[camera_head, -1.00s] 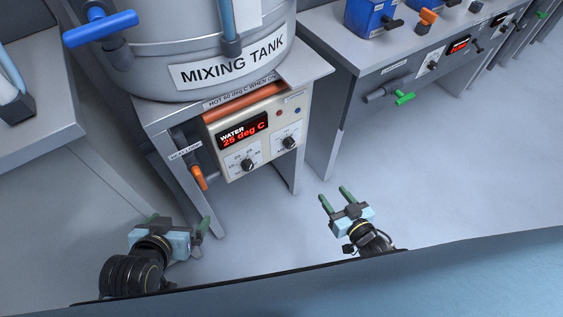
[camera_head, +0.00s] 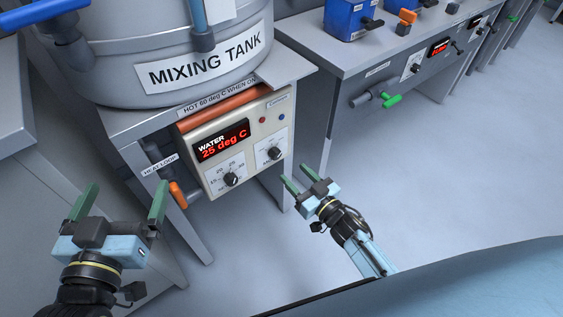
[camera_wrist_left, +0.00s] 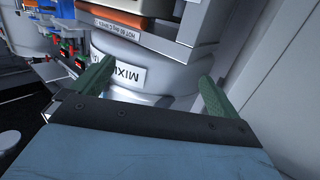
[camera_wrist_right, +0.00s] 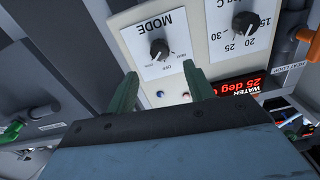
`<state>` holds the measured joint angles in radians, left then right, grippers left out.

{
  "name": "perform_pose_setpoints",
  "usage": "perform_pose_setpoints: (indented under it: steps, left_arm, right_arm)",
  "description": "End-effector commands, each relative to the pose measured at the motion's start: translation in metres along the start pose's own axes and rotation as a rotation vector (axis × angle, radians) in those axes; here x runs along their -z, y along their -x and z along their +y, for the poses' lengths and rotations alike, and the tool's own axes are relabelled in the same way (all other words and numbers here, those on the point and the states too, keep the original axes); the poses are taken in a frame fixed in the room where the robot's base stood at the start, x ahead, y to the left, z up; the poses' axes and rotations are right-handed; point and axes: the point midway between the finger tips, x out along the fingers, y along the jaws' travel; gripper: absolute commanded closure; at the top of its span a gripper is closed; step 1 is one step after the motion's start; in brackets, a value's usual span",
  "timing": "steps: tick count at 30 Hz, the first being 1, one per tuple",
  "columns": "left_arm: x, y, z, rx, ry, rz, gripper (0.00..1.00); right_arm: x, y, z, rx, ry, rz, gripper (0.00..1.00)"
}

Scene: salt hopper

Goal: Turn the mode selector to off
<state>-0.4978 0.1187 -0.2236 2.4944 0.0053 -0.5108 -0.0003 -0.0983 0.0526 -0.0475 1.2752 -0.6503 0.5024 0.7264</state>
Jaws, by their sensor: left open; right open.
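The mode selector (camera_head: 274,153) is a black round knob on a white plate at the lower right of the cream control panel (camera_head: 255,130). In the right wrist view the knob (camera_wrist_right: 160,48) shows upside down under the word MODE, with small position labels around it; I cannot tell surely which one it points at. My right gripper (camera_head: 297,177) is open and empty, below and just right of the selector, apart from it. In the right wrist view its fingers (camera_wrist_right: 161,76) point toward the panel, either side of the knob. My left gripper (camera_head: 124,190) is open and empty, left of the panel.
A temperature knob (camera_head: 231,179) sits left of the selector, under a red display (camera_head: 222,143) reading 25 deg C. An orange-handled valve (camera_head: 178,194) is beside the panel. The mixing tank (camera_head: 140,50) stands above. Open floor lies right of the panel.

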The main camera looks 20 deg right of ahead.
Motion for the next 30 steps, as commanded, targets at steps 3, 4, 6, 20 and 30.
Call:
perform_pose_setpoints:
  steps: [3,4,6,20,30]
  left_arm:
    - [0.018,-0.001,0.004,-0.011,0.004,0.120,0.01]
    - [0.023,-0.001,0.005,-0.013,0.005,0.151,0.01]
    - [0.034,0.001,0.007,-0.019,0.008,0.222,0.01]
    - [0.085,0.021,0.015,-0.041,0.023,0.588,0.01]
    - [0.091,0.025,0.016,-0.042,0.025,0.631,0.01]
  right_arm:
    - [-0.002,-0.014,0.000,0.001,0.000,0.001,0.47]
    - [-0.001,-0.018,0.000,0.001,0.000,0.002,0.47]
    - [-0.002,-0.025,0.000,0.000,0.000,0.001,0.47]
    - [-0.002,-0.067,0.000,0.000,0.000,0.000,0.47]
    - [0.000,-0.072,0.000,0.000,0.000,-0.002,0.47]
